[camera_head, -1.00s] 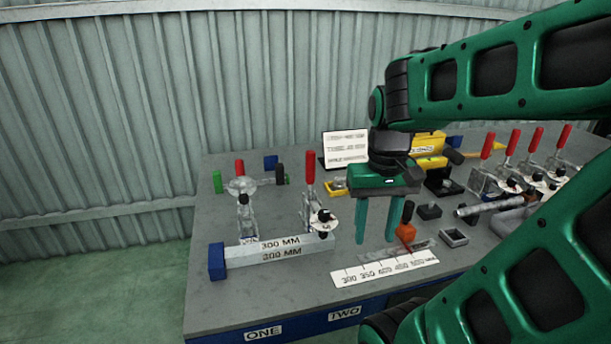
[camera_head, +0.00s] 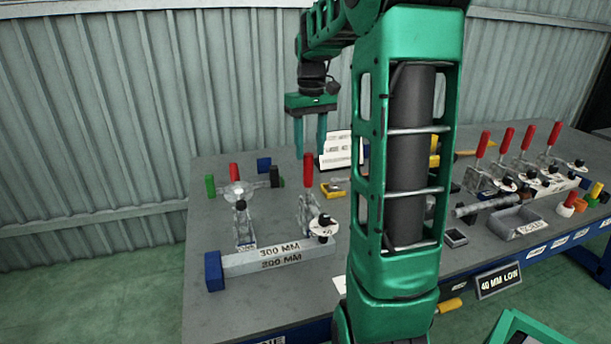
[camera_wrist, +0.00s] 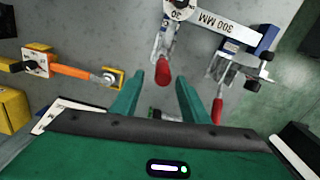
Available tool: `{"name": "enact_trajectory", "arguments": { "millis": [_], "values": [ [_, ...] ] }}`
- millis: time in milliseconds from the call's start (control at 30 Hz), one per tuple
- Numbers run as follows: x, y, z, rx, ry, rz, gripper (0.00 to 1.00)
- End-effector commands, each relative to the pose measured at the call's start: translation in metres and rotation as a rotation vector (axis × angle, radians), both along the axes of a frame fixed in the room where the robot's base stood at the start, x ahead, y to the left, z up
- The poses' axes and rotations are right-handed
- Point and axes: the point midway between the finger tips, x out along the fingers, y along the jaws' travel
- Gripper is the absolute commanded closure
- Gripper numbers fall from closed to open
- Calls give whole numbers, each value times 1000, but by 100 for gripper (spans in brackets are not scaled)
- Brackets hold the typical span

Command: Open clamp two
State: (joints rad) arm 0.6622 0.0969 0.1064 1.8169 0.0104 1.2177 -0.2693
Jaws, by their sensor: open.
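Two toggle clamps with red handles stand behind a grey 300 MM bar (camera_head: 280,259) at the bench's left. I take the right one, with the upright red handle (camera_head: 308,171), as clamp two (camera_head: 307,208); the other is the left clamp (camera_head: 243,222). My gripper (camera_head: 311,143) is open and empty, pointing down, raised above and behind clamp two. In the wrist view, clamp two's red handle (camera_wrist: 163,72) shows between my fingers, beyond their tips; I see no contact. The left clamp's red handle (camera_wrist: 217,110) is right of the fingers. My arm hides the TWO label.
A row of red-handled clamps (camera_head: 515,160) stands at the bench's right. A white sign (camera_head: 340,150) and a yellow block (camera_head: 333,190) are near clamp two. A corrugated wall (camera_head: 100,110) rises behind. A grey tray (camera_head: 517,222) sits to the right.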

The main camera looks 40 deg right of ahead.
Motion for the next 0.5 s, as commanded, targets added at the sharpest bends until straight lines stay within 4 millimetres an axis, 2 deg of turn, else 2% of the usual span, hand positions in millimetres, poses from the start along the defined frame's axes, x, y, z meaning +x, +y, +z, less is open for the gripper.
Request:
{"name": "enact_trajectory", "arguments": {
  "millis": [300, 500],
  "values": [
    [1, 5, -57, 2, 3, 7, 59],
    [2, 5, -81, 2, 2, 7, 59]
  ]
}}
